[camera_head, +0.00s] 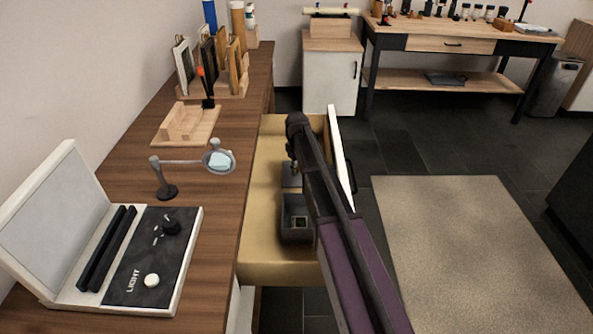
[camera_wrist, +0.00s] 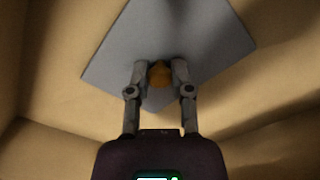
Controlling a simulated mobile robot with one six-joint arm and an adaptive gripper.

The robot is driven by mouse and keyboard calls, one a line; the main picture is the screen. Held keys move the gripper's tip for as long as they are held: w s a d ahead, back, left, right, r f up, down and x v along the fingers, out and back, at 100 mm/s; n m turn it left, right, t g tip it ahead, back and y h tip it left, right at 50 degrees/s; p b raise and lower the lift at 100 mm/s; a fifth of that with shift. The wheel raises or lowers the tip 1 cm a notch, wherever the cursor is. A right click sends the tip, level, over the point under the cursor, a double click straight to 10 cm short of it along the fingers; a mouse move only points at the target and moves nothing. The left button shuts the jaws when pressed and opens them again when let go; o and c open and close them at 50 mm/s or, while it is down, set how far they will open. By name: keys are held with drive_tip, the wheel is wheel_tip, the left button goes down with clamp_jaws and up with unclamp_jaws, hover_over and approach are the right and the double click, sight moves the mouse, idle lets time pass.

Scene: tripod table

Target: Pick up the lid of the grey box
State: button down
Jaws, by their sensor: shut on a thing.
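The grey box (camera_head: 297,232) stands open in the pulled-out drawer, with a small item visible inside it. Its flat grey lid (camera_head: 290,180) is apart from it, just beyond the box in the same drawer. In the wrist view the lid (camera_wrist: 195,35) is a grey square plate with a small orange-brown knob (camera_wrist: 160,75). My gripper (camera_wrist: 159,70) has its two fingers on either side of this knob, shut on it. In the head view my arm hides part of the box's right side and the gripper is hard to make out. I cannot tell whether the lid touches the drawer floor.
The drawer (camera_head: 262,200) has walls close around the lid and box. The wooden worktop (camera_head: 215,240) lies to the left, with a magnifier stand (camera_head: 166,190), a light box (camera_head: 155,262) and a wooden holder (camera_head: 187,124). A rug (camera_head: 470,250) covers the floor at right.

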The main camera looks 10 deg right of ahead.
drive_tip(key=shift+r, duration=0.15)
wheel_tip(320, 180, up, 10)
drive_tip(key=p, duration=0.9)
drive_tip(key=shift+p, duration=0.4)
idle(0.4)
wheel_tip(320, 180, up, 35)
drive_tip(key=p, duration=3.5)
drive_tip(key=shift+f, duration=0.2)
drive_tip(key=shift+s, duration=0.15)
